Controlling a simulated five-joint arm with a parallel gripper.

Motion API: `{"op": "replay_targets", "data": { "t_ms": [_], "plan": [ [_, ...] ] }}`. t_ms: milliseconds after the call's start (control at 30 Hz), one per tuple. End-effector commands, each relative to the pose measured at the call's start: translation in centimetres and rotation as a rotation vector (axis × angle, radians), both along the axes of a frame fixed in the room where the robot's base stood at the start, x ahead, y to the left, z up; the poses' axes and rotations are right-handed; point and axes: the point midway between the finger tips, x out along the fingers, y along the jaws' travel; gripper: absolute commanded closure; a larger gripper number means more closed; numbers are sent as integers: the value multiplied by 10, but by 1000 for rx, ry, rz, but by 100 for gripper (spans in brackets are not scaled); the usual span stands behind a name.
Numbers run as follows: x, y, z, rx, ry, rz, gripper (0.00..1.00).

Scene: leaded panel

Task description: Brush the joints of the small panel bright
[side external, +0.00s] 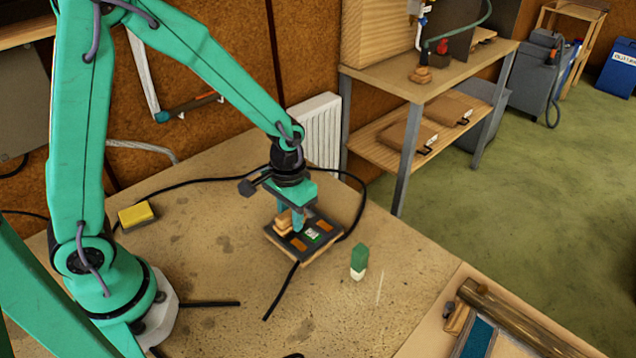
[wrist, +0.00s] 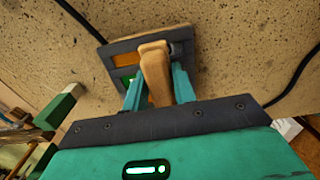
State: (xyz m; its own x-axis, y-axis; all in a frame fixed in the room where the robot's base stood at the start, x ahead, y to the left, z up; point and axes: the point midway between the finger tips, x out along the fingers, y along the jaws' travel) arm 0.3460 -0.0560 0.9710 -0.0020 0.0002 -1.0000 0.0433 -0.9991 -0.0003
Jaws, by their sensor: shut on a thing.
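The small panel (side external: 318,250) lies on the bench, with dark borders and orange, green and pale panes. It also shows in the wrist view (wrist: 118,46), partly covered by the tool. My gripper (side external: 297,218) is over the panel, pointing down. Its teal fingers (wrist: 157,82) are shut on a light wooden tool (wrist: 154,62), which looks like a brush handle. In the side view the wooden tool (side external: 283,222) is over the panel's left part. Its working end is hidden, so I cannot tell whether it touches the panel.
A green and white upright piece (side external: 358,262) stands to the right of the panel. A yellow block with a dark side (side external: 137,215) lies at the left. Black cables (side external: 281,291) cross the bench around the panel. The bench front is mostly clear.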

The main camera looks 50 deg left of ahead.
Motion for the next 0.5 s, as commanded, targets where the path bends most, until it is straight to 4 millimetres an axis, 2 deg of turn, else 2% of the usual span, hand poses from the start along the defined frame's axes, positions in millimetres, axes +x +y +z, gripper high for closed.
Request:
{"op": "replay_targets", "data": {
  "t_ms": [67,500],
  "plan": [
    [1,-1,19,-2,-9,-1,95],
    [1,0,47,-1,-5,0,95]
  ]
}}
